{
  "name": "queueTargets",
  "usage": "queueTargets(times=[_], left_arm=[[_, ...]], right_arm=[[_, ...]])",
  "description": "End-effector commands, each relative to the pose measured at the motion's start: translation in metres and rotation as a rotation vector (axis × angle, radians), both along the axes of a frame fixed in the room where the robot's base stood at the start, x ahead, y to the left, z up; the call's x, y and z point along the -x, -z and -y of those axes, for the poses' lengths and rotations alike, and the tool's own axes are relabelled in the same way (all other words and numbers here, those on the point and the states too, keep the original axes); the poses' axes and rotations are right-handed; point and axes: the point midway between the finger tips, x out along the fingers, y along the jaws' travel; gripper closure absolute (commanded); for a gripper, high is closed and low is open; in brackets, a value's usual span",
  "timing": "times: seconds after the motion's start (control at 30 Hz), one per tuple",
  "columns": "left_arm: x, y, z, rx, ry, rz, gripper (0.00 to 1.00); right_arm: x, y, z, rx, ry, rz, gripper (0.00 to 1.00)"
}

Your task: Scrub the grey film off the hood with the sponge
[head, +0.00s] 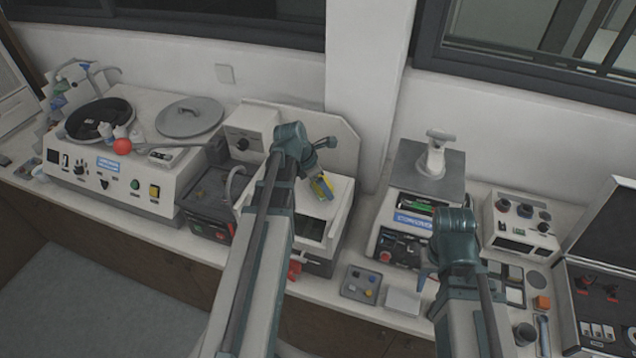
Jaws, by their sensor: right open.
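The sponge (321,187), yellow and green, is tilted over the pale hood (340,205) of the middle machine. My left gripper (314,176) is over this hood, largely hidden by its own wrist, and appears shut on the sponge. I cannot tell whether the sponge touches the hood. A dark grey area shows on the hood's front, partly behind my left arm; I cannot make out the film clearly. My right gripper (425,279) is open and empty, low over the bench in front of the press with the blue label.
A polishing machine (120,185) with a red ball-topped lever stands left. The mounting press (400,220) is right of the hood.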

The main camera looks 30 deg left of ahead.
Motion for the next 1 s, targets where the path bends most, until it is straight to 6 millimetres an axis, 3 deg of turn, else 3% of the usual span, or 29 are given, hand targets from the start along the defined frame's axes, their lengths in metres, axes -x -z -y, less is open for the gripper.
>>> queueTargets(times=[0.27, 0.7, 1.0], left_arm=[[0.001, -0.001, -0.002, 0.0, 0.002, -0.002, 0.65], [0.005, 0.002, -0.035, -0.002, -0.001, -0.003, 0.65], [0.006, 0.002, -0.041, -0.005, -0.001, -0.004, 0.65]], right_arm=[[0.0, -0.001, 0.0, 0.0, 0.0, 0.0, 0.5], [0.0, 0.002, 0.0, 0.0, 0.0, 0.0, 0.5], [0.0, 0.002, 0.0, 0.0, 0.0, 0.0, 0.5]])
